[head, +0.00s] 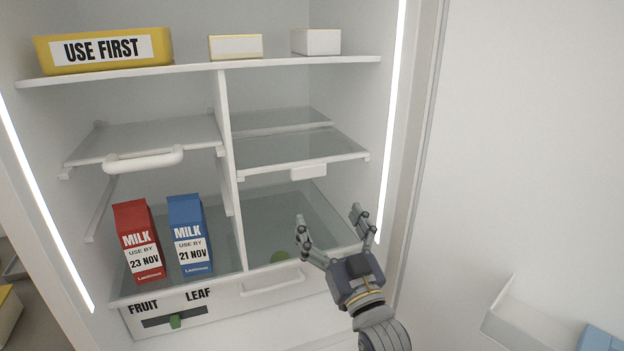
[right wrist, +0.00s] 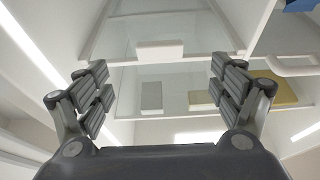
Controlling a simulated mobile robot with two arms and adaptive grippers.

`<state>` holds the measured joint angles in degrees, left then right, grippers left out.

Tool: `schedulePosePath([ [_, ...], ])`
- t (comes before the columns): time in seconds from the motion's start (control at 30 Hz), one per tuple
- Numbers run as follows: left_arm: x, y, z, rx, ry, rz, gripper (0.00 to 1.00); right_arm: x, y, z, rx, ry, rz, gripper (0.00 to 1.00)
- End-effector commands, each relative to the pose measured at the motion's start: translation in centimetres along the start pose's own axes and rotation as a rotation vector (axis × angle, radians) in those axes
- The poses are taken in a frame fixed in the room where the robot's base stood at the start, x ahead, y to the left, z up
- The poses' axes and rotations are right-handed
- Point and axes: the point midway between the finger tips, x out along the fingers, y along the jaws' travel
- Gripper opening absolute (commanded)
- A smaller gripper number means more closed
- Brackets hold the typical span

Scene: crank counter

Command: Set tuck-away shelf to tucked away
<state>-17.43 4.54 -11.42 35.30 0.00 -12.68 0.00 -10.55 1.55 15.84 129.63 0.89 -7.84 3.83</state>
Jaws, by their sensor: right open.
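The tuck-away shelf appears to be the right-hand glass shelf (head: 290,149), in the upper right bay under the top shelf. Its front half is out, level, with a white tab (head: 308,172) on its front edge. A rear glass panel (head: 275,120) lies behind it. My right gripper (head: 329,215) is open and empty, below and in front of the tab, apart from it. In the right wrist view the tab (right wrist: 160,50) shows beyond and between the spread fingers (right wrist: 160,92). My left gripper is not in view.
Red (head: 138,240) and blue (head: 190,235) milk cartons stand lower left. A left glass shelf (head: 145,138) has a white bar handle. The top shelf (head: 190,70) bears a yellow "USE FIRST" bin (head: 103,50) and two small boxes. An open door bin (head: 530,315) lies right.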

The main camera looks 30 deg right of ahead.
Motion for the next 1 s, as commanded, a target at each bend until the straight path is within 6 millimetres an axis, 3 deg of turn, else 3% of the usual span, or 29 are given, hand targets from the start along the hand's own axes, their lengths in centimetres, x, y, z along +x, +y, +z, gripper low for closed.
schedulePosePath([
  [0.2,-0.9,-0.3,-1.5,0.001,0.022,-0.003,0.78,2.6,0.1,-0.8,0.0,0.017,0.002,0.87],
  [0.6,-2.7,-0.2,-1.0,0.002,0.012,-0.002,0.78,9.3,0.1,-0.6,-0.001,0.012,0.001,0.87],
  [1.0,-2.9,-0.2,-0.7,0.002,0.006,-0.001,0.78,10.7,0.1,-0.4,-0.001,0.009,0.001,0.87],
])
